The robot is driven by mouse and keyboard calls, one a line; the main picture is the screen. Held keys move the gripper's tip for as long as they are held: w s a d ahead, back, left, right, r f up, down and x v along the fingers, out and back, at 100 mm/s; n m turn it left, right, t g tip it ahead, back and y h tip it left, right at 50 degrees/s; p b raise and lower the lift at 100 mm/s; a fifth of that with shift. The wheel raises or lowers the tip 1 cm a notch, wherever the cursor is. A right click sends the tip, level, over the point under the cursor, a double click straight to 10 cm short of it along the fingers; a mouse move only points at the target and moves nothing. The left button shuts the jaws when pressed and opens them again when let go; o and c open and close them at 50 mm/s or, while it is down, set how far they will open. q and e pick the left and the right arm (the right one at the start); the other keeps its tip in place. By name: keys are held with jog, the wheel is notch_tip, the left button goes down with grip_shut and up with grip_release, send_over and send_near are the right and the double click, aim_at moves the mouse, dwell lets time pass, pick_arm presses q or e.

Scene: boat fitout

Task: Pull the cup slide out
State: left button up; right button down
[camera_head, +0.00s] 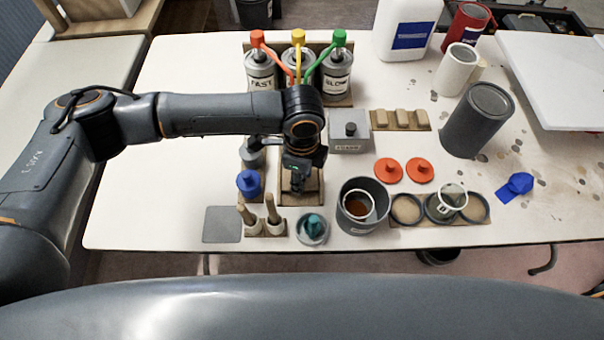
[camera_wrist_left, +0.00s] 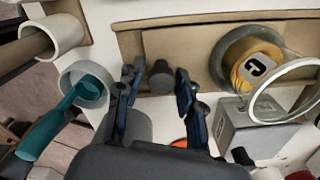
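The cup slide (camera_head: 287,198) looks like a wooden tray at the middle of the table, partly hidden under my left arm. In the left wrist view the wooden slide (camera_wrist_left: 205,96) has a dark round knob (camera_wrist_left: 161,78) at its near part. My left gripper (camera_head: 298,184) points down over the slide. In the wrist view its two fingers (camera_wrist_left: 157,92) are apart, one on each side of the knob, with visible gaps. A grey ring with a yellow inside (camera_wrist_left: 258,62) sits at the slide's right in that view. My right gripper is not in view.
Near the slide are a grey box with a knob (camera_head: 349,143), a blue-topped container (camera_head: 249,184), wooden-handled tools (camera_head: 272,212), a teal item in a cup (camera_head: 312,227) and a dark pot (camera_head: 361,212). Capped cans (camera_head: 260,70) stand behind. A grey square (camera_head: 222,224) lies front left.

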pick_arm(q)
grip_shut()
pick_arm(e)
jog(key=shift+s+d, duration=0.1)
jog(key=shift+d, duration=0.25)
